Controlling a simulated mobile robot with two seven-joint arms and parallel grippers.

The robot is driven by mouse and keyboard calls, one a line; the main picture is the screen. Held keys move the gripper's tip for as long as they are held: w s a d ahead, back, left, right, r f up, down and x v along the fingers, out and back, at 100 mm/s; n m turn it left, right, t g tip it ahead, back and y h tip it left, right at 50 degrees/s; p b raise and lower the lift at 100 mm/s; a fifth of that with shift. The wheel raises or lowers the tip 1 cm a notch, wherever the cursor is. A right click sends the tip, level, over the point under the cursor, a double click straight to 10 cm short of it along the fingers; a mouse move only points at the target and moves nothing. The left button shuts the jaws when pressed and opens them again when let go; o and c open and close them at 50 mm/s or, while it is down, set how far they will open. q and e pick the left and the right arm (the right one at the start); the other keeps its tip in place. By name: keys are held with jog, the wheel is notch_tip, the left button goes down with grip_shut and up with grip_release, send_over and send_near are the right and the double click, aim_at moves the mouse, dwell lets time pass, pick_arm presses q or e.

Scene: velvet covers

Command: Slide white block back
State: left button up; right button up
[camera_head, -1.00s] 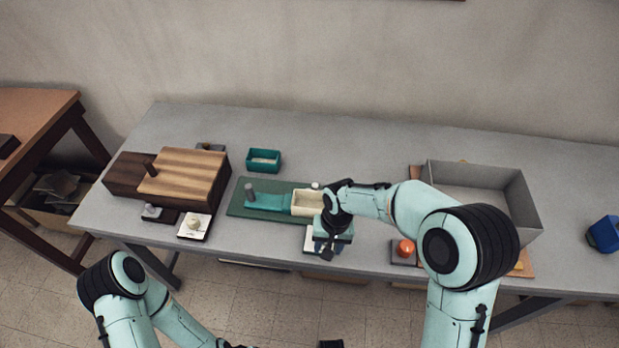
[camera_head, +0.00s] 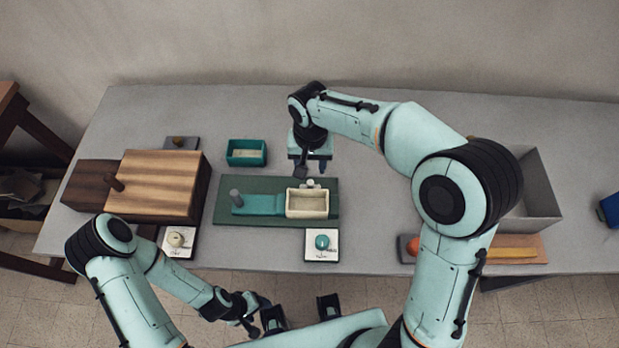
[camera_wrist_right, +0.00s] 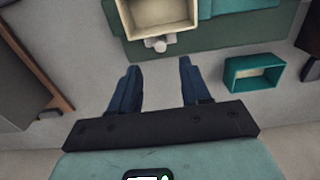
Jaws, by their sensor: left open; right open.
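The white block looks like the cream, open-topped box (camera_head: 307,204) at the right end of a green board (camera_head: 265,186) in the head view. A small pale knob (camera_head: 310,183) stands at its back edge. My right gripper (camera_head: 311,168) is open and empty just behind the box and knob. In the right wrist view, its two fingers (camera_wrist_right: 157,80) point toward the knob (camera_wrist_right: 158,45) and the cream box (camera_wrist_right: 160,18), with a gap between. My left gripper (camera_head: 300,313) is open and empty in front of the table, at the bottom of the head view.
A teal slider (camera_head: 260,205) with a grey peg adjoins the box on its left. A teal tray (camera_head: 246,153) stands behind the board. A wooden box (camera_head: 158,184) is at the left. White plates with a cream knob (camera_head: 176,239) and teal knob (camera_head: 322,242) lie in front. A grey bin (camera_head: 540,185) is right.

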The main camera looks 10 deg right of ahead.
aim_at(310, 181)
notch_tip(310, 181, down, 10)
jog(key=shift+w+b, duration=0.1)
jog(key=shift+b, duration=0.25)
jog(key=shift+c, duration=0.3)
jog(key=shift+w, duration=0.1)
grip_shut()
